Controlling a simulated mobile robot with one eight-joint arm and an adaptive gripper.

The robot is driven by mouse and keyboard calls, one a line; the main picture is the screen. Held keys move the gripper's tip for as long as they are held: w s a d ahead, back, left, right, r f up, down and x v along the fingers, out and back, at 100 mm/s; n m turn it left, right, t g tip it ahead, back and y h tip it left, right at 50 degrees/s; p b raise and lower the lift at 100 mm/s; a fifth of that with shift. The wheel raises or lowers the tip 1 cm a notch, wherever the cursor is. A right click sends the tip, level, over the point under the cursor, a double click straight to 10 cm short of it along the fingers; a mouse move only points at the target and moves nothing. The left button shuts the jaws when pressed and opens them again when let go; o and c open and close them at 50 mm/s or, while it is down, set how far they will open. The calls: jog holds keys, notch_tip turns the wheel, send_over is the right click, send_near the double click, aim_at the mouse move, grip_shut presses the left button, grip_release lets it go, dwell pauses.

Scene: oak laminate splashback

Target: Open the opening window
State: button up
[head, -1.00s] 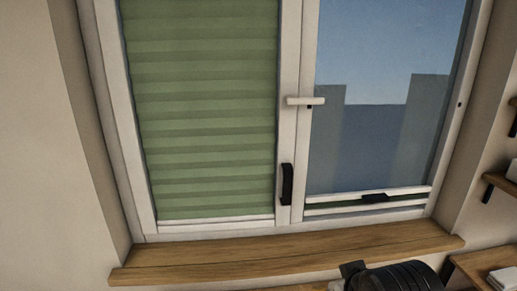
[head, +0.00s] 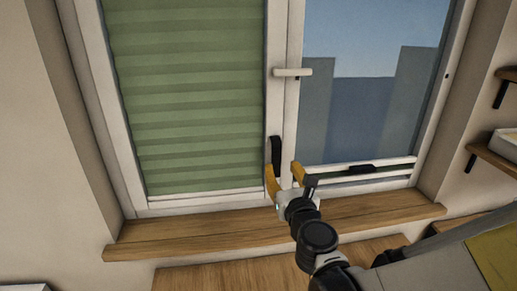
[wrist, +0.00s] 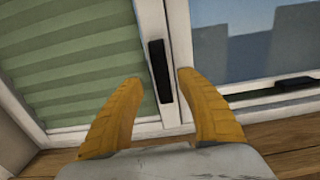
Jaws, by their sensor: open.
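The window has a left sash with a green pleated blind (head: 185,100) and a right pane (head: 365,80) with a blind gathered at its bottom. A black vertical handle (head: 276,152) sits low on the middle frame; it also shows in the wrist view (wrist: 160,72). A white lever handle (head: 292,72) is higher on the same frame. My gripper (head: 284,172) is open, its yellow fingers pointing at the frame by the black handle's lower end. In the wrist view my gripper (wrist: 160,80) has a finger on either side of the handle's lower part; I cannot tell whether either touches.
A wooden sill (head: 370,216) runs below the window, under my gripper. A black grip (head: 361,169) is on the right blind's rail. Wall shelves (head: 497,158) stand at the right. A wooden surface (head: 220,275) lies below the sill.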

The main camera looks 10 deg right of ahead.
aim_at(277, 156)
jog(key=w+b, duration=0.1)
jog(key=w, duration=0.6)
jog(key=shift+w, duration=0.2)
jog(key=shift+s, duration=0.1)
grip_shut()
